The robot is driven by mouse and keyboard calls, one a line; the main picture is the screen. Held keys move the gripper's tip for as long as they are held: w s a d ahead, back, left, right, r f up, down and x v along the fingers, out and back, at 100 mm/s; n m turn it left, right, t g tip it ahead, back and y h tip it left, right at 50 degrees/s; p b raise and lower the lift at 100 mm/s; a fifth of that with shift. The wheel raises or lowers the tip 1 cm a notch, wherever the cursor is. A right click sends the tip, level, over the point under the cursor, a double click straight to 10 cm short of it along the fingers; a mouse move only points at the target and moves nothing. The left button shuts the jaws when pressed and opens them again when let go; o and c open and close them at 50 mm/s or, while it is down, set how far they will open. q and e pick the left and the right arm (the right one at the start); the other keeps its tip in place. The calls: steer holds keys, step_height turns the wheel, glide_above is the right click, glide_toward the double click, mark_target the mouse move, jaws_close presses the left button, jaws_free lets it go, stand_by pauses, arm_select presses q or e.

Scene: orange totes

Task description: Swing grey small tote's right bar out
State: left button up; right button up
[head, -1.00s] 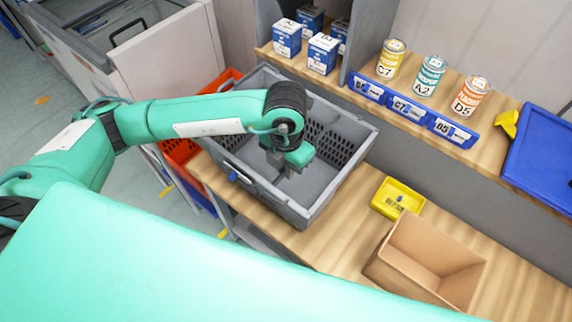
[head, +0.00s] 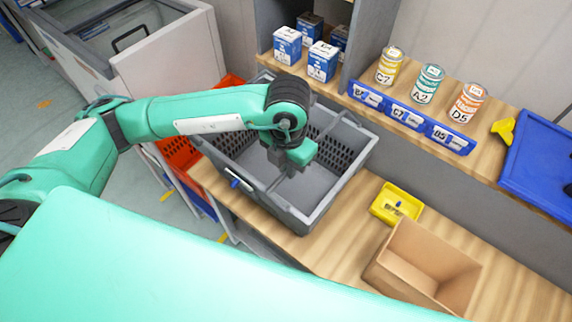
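The grey small tote (head: 231,160) stands on the wooden bench in the head view, with slotted side walls. A small blue piece (head: 236,183) shows on its near left rim. A thin dark bar appears to cross the tote beside the gripper; my arm hides part of it, so I cannot tell its exact position. My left gripper (head: 285,171) points down over the tote's opening, within its rims. Its fingers are small and dark, and I cannot tell whether they are apart or touch the bar. My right gripper is out of view.
A yellow tray (head: 383,209) and an open cardboard box (head: 405,278) stand right of the tote. Behind are a shelf with blue-white boxes (head: 323,62), several cans (head: 427,84) and a blue tray (head: 540,165). An orange tote (head: 181,155) stands at the left.

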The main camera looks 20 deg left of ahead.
arm_select(q)
steer(key=shift+d+r, duration=0.1)
steer(key=shift+r, duration=0.05)
steer(key=shift+s+d+r+p, duration=0.25)
steer(key=shift+d+r+p, duration=0.1)
steer(key=shift+d+r, duration=0.35)
steer(key=shift+s+d+r, duration=0.3)
steer(key=shift+d+r, duration=0.15)
steer(key=shift+d, duration=0.15)
steer(key=shift+s+d+r, duration=0.15)
steer(key=shift+d, duration=0.25)
